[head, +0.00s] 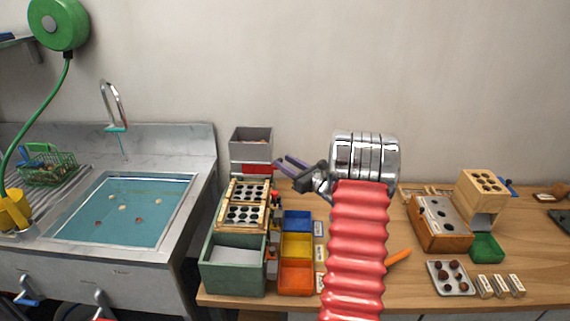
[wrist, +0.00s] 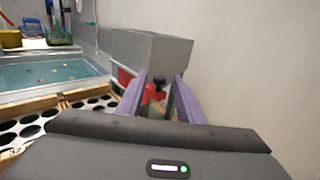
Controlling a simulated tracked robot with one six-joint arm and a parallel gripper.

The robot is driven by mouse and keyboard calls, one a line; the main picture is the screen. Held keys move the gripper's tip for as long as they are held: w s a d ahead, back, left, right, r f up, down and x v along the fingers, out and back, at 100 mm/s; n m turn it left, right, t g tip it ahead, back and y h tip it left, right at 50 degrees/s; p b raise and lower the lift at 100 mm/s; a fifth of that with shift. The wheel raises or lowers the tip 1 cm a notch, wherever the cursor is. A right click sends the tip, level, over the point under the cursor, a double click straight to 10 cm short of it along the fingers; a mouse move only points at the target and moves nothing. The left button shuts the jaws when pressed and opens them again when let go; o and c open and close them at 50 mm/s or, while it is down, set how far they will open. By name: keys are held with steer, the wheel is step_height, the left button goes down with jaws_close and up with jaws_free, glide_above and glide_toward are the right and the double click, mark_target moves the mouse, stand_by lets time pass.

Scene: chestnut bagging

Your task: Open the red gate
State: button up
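The red gate (head: 257,169) is a red strip at the foot of a grey hopper (head: 251,142) on the bench. In the wrist view, red parts of the gate (wrist: 125,78) show below the hopper (wrist: 145,52), partly hidden by a finger. A black knob (wrist: 158,83) on a red piece shows between my fingers, with gaps on both sides. My gripper (head: 281,164) has two purple fingers spread apart, pointing left at the hopper's right side. My gripper (wrist: 161,76) is open and holds nothing; I cannot tell whether the knob is fully between the fingertips.
A tray with round holes (head: 246,205) stands in front of the hopper, above a green bin (head: 233,265). Blue, yellow and orange bins (head: 297,246) stand beside it. A sink (head: 125,210) is at left. The wall (wrist: 245,60) is close on the right in the wrist view.

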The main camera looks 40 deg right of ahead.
steer(key=shift+w, duration=0.3)
steer(key=shift+c, duration=0.4)
jaws_close()
